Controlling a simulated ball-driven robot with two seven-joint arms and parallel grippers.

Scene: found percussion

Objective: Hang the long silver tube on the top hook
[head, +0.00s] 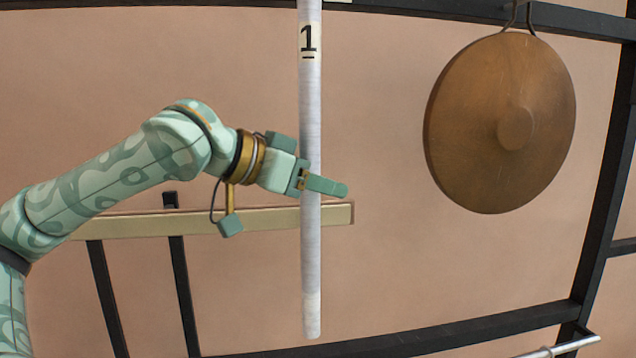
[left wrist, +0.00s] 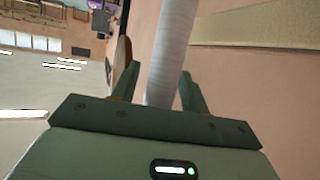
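The long silver tube (head: 311,120) stands upright in the middle of the head view, with a label "1" near the top of its visible part. Its upper end is out of frame, so its top and the top hook are not seen. Its lower end hangs free. My left gripper (head: 325,187) is at the tube's middle, with one finger crossing in front of it. In the left wrist view the tube (left wrist: 170,50) passes between the two fingers (left wrist: 157,72), with a gap showing on the left side. My right gripper is not in view.
A bronze gong (head: 480,130) hangs to the right from a black frame (head: 430,8). A pale wooden bar (head: 270,216) runs behind the tube and my left arm. A metal rail (head: 570,347) is at the lower right. Space between tube and gong is clear.

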